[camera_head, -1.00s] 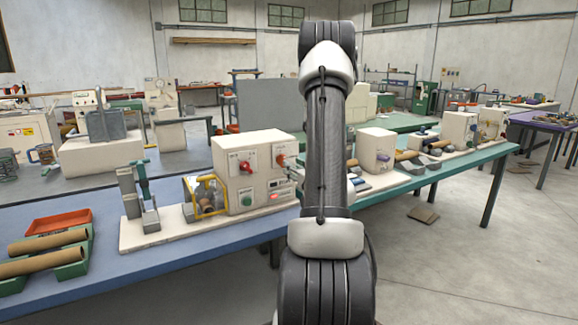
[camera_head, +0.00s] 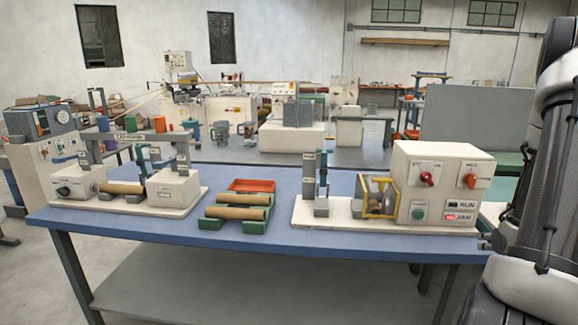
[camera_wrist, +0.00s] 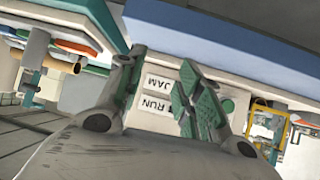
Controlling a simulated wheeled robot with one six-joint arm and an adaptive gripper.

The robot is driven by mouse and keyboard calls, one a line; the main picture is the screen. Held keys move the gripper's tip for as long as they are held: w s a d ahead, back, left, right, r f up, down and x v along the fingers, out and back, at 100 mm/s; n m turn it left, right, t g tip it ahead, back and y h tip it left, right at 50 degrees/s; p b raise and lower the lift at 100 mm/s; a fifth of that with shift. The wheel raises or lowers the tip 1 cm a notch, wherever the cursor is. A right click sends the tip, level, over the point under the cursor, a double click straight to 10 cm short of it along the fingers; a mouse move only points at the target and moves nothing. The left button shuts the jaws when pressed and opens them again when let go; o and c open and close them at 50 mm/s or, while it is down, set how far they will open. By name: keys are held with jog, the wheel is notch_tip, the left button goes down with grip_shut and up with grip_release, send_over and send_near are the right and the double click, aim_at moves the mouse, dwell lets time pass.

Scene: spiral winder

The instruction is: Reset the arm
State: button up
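My arm stands at the right edge of the head view, cut off by the frame. In the wrist view my gripper (camera_wrist: 162,97) is open, its two green-padded fingers apart with nothing between them. Beyond the gap the RUN and JAM labels show upside down on the front of the white winder control box (camera_head: 436,168). In the head view the box has a red knob (camera_head: 428,179), an orange-red knob (camera_head: 470,181) and a green button (camera_head: 419,211). The JAM lamp (camera_head: 458,217) glows red; the RUN lamp (camera_head: 461,204) is dark.
The winder stands on a blue table (camera_head: 290,240), beside a yellow-framed guard (camera_head: 376,196). Green trays (camera_head: 230,226) with brown tubes and an orange tray (camera_head: 252,186) lie at the middle. A second machine (camera_head: 130,178) stands at the left. Free floor shows at lower left.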

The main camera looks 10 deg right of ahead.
jog(key=s+a+r+m+g+y, duration=0.15)
jog(key=s+a+r+g, duration=0.25)
jog(key=s+a+g, duration=0.6)
jog(key=s+a+r+n+t+y, duration=0.1)
jog(key=s+a+r, duration=0.3)
jog(key=a+r, duration=0.6)
jog(key=s+a+r+n+t+y, duration=0.1)
jog(key=s+a+r+n+t, duration=0.2)
jog(key=a+r, duration=0.7)
jog(key=shift+s+a+n, duration=0.45)
jog(key=shift+a+n, duration=0.2)
jog(key=shift+a, duration=0.15)
jog(key=shift+y, duration=0.25)
